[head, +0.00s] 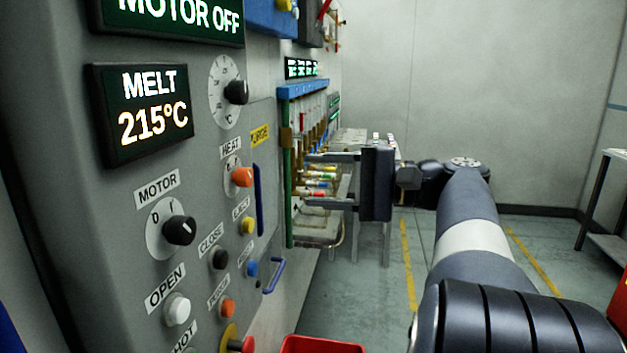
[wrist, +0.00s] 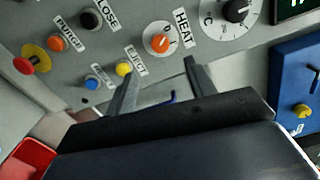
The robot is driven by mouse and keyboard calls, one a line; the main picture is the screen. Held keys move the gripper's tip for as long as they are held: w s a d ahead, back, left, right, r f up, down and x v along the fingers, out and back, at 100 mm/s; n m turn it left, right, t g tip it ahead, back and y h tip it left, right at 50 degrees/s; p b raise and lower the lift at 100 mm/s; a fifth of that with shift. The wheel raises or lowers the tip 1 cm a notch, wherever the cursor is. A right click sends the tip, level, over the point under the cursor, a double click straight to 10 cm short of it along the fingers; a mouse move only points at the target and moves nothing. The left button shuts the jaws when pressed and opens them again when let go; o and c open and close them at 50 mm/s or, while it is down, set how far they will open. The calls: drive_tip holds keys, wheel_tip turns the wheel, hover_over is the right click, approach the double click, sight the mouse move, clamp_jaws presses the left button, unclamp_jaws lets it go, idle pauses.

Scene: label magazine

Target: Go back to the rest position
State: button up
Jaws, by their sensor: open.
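My gripper (head: 306,180) is right of the control panel in the head view, with its two fingers pointing left towards the panel side. The fingers are apart and nothing shows between them. In the wrist view my gripper (wrist: 160,70) also has spread fingers, with the panel face beyond them. The orange HEAT knob (wrist: 160,42) and the yellow EJECT button (wrist: 123,69) show near the fingertips there. I cannot tell whether a finger touches anything.
The grey control panel (head: 200,270) fills the left, with a MELT display (head: 140,108) reading 215°C and a MOTOR knob (head: 179,230). A red bin (head: 320,346) is at the bottom. A dark-legged table (head: 600,225) stands at the right. Open floor lies between.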

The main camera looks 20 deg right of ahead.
sight(251, 178)
drive_tip(key=x, duration=1.1)
drive_tip(key=shift+r+p, duration=0.15)
drive_tip(key=shift+p, duration=0.25)
drive_tip(key=shift+d, duration=0.1)
